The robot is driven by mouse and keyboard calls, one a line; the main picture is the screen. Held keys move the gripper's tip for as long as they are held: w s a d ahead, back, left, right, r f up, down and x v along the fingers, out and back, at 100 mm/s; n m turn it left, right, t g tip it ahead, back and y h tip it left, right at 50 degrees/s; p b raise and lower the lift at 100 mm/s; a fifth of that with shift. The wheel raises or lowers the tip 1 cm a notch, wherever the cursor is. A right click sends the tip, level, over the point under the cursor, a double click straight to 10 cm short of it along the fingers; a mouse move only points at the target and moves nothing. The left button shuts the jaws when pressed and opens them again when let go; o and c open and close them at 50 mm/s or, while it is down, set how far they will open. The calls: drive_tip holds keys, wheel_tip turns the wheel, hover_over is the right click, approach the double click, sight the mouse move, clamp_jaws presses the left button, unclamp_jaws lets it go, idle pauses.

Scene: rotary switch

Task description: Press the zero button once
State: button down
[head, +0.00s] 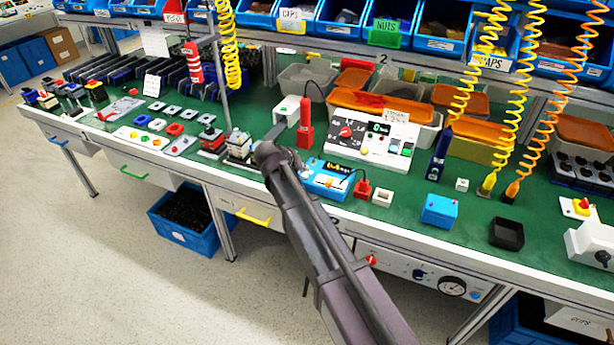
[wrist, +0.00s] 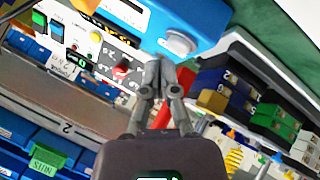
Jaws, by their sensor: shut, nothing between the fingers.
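A white panel (head: 368,140) stands on the green bench with a red rotary knob (head: 346,132), a small green-lit display (head: 379,128) and small buttons. In the wrist view its knob (wrist: 122,69) lies left of my fingertips. A blue device (head: 327,178) with a yellow-lit display lies in front of the panel. In the wrist view a large pale round button (wrist: 181,42) shows on the blue device, above and right of my fingertips. I cannot read which button is zero. My gripper (head: 278,131) is shut and empty, left of the blue device; it also shows in the wrist view (wrist: 158,66).
Coiled yellow hoses (head: 232,50) hang over the bench. Blue bins (head: 340,18) line the shelf behind.

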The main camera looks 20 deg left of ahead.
sight(304, 176)
drive_tip(key=shift+f+b, duration=0.75)
drive_tip(key=shift+f, duration=0.1)
idle(0.9)
drive_tip(key=shift+r, duration=0.1)
idle(0.3)
drive_tip(key=shift+r+p, duration=0.8)
drive_tip(key=shift+p, duration=0.05)
drive_tip(key=shift+r, duration=0.1)
drive_tip(key=shift+r+p, duration=2.4)
drive_tip(key=shift+p, duration=0.15)
drive_tip(key=shift+d, duration=0.1)
